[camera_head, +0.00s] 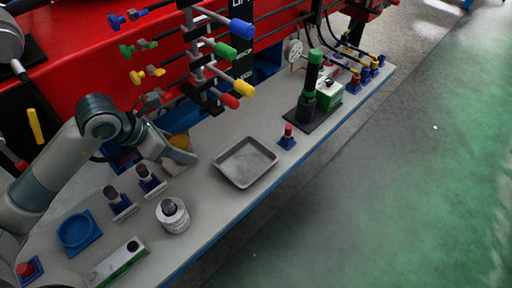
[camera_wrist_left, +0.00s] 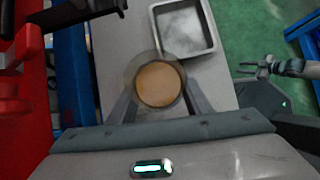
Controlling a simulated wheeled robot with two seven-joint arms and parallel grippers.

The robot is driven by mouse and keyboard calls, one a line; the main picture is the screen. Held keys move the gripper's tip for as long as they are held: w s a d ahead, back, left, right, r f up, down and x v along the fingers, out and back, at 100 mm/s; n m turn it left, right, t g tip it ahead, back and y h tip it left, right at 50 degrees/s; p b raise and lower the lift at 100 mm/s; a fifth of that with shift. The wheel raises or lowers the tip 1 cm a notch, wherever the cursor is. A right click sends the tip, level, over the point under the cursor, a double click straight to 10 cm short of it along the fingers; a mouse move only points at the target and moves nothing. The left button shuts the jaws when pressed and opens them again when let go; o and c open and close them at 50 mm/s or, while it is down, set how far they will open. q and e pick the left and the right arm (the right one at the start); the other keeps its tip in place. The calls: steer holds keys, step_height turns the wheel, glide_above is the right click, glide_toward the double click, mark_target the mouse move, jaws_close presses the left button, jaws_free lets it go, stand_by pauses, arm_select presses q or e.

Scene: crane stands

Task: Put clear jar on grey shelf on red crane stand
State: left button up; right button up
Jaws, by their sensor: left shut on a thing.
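My left gripper (camera_head: 182,158) is over the grey shelf (camera_head: 222,208) of the red crane stand (camera_head: 85,45), shut on the clear jar (camera_head: 180,141). In the left wrist view the jar (camera_wrist_left: 158,84) is a round, see-through vessel with an amber-brown middle, held between the two fingers (camera_wrist_left: 158,100). In the head view the gripper hides much of the jar. I cannot tell whether the jar's bottom touches the shelf. My right gripper (camera_wrist_left: 248,69) shows small at the right of the left wrist view, its fingers apart, with nothing visible between them.
A grey metal tray (camera_head: 245,162) lies right of the jar. A white dark-topped container (camera_head: 173,215), a blue round dish (camera_head: 77,231) and small blue-based fittings (camera_head: 149,180) stand in front. Coloured valve handles (camera_head: 228,100) overhang the shelf. Bare shelf shows around the tray.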

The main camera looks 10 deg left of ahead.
arm_select(q)
steer(key=shift+f, duration=0.25)
arm_select(e)
steer(key=shift+w+r, duration=0.1)
steer(key=shift+w, duration=0.15)
arm_select(q)
glide_toward(200, 175)
steer(key=shift+w+d+r+p, duration=0.25)
steer(key=shift+w+d+p, duration=0.2)
steer(key=shift+w+d, duration=0.5)
steer(key=shift+w+a+f, duration=0.1)
steer(key=shift+w+f, duration=0.05)
steer(key=shift+f, duration=0.45)
step_height(200, 175, down, 3)
steer(key=shift+r+p, duration=0.15)
steer(key=shift+p, duration=0.15)
steer(key=shift+f, duration=0.4)
arm_select(e)
steer(key=shift+w+a+r+t+y, duration=0.2)
steer(key=shift+a+r+t, duration=0.1)
steer(key=shift+a+r, duration=0.15)
steer(key=shift+w+a+r+t+y, duration=0.1)
steer(key=shift+w+a+r+t, duration=0.15)
steer(key=shift+a, duration=0.25)
steer(key=shift+s, duration=0.1)
